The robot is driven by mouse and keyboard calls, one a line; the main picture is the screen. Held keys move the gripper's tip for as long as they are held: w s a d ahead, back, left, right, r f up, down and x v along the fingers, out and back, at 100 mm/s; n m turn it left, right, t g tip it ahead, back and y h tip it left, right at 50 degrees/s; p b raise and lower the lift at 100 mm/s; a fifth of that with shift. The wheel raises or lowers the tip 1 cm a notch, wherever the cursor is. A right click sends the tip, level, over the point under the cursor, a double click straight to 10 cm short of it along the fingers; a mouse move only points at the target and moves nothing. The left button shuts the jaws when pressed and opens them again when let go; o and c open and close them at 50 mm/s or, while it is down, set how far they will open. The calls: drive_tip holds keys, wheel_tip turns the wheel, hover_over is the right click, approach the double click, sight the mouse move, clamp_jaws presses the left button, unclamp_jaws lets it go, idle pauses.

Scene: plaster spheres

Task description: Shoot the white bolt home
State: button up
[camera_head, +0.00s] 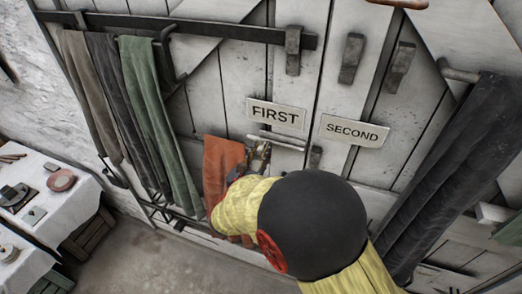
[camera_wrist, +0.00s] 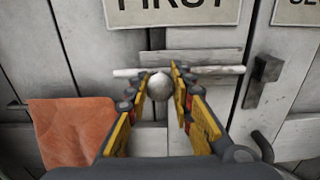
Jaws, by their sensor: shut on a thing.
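The white bolt (camera_wrist: 222,70) is a thin pale rod lying level on a planked door, below the FIRST sign. It also shows in the head view (camera_head: 284,143). Its round pale knob (camera_wrist: 160,86) stands out from the rod. My gripper (camera_wrist: 161,80) is shut on this knob, with one yellow-and-black finger on each side. In the head view my gripper (camera_head: 260,153) is partly hidden by my arm. The rod's right end stops just short of a dark metal block (camera_wrist: 263,76), which sits right of the seam between the boards.
The FIRST sign (camera_head: 276,113) is above the bolt and the SECOND sign (camera_head: 354,131) to its right. An orange cloth (camera_wrist: 72,132) hangs close on the left. Green and dark cloths hang on a rail further left. A dark roll (camera_head: 456,150) leans at right.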

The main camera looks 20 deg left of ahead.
sight(284, 146)
clamp_jaws()
drive_tip(key=shift+d, duration=0.1)
drive_tip(key=shift+d+f, duration=0.1)
drive_tip(key=shift+d, duration=0.2)
drive_tip(key=d, duration=0.1)
drive_tip(key=d+b, duration=0.1)
drive_tip(key=d, duration=0.3)
drive_tip(key=shift+s+d, duration=0.2)
drive_tip(key=shift+s, duration=0.05)
drive_tip(key=o, duration=0.9)
unclamp_jaws()
drive_tip(key=shift+d, duration=0.2)
drive_tip(key=shift+o, duration=0.4)
drive_tip(key=shift+a, duration=0.1)
